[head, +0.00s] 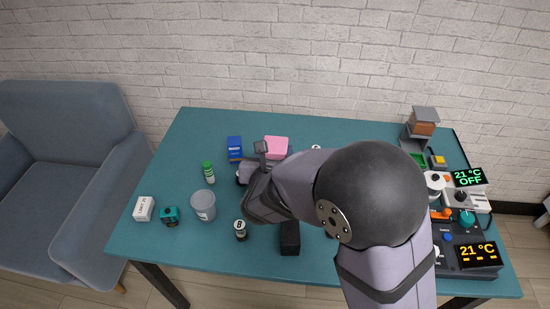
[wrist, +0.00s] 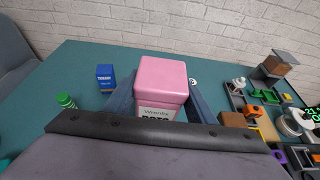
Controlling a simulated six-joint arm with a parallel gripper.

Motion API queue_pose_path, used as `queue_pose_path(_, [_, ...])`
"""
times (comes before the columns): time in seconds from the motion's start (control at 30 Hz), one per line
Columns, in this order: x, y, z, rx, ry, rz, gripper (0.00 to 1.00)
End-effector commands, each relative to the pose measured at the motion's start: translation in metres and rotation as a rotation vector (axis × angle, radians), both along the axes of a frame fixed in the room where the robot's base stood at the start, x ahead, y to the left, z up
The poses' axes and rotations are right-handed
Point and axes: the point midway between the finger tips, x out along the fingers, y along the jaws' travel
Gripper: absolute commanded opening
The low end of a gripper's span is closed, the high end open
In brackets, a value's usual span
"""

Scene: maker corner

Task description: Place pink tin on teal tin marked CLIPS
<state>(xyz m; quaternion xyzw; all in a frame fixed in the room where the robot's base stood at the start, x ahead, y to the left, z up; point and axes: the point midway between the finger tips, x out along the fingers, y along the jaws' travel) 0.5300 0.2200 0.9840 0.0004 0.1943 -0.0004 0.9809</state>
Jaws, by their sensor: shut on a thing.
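The pink tin (wrist: 161,78) fills the middle of the wrist view, upright, with a white label whose lower part is hidden. Its top also shows in the head view (head: 276,146) behind my wrist. My gripper (wrist: 160,106) is shut on it, a finger on each side. I cannot tell whether the tin touches the table. A small teal item (head: 170,215) with dark parts stands at the front left in the head view; no CLIPS marking is readable on it. I cannot make out a teal tin marked CLIPS for certain, and my arm hides part of the table.
A blue box (head: 235,148) stands left of the pink tin. A green-capped bottle (head: 209,173), grey tub (head: 203,206), white box (head: 144,208) and black cylinder (head: 240,230) stand at left. Devices with displays (head: 478,254) crowd the right end. The back left table is clear.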

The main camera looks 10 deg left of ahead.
Motion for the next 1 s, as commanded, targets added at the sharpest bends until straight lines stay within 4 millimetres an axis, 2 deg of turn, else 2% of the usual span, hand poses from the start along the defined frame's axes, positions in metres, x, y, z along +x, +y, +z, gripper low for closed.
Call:
queue_pose_path(0.03, [0.0,0.0,-0.009,-0.004,0.004,0.001,0.27])
queue_pose_path(0.2, [0.0,0.0,-0.025,-0.002,0.002,0.0,0.27])
queue_pose_path(0.7, [0.0,0.0,-0.031,0.0,0.0,0.001,0.27])
queue_pose_path(0.73, [0.0,0.0,-0.03,0.0,0.001,0.001,0.58])
queue_pose_path(0.77, [0.0,0.0,-0.03,0.0,0.001,0.0,0.65])
queue_pose_path(0.8, [0.0,0.0,-0.03,0.0,0.001,0.0,0.69])
queue_pose_path(1.0, [0.0,0.0,-0.03,0.0,0.001,0.0,0.69])
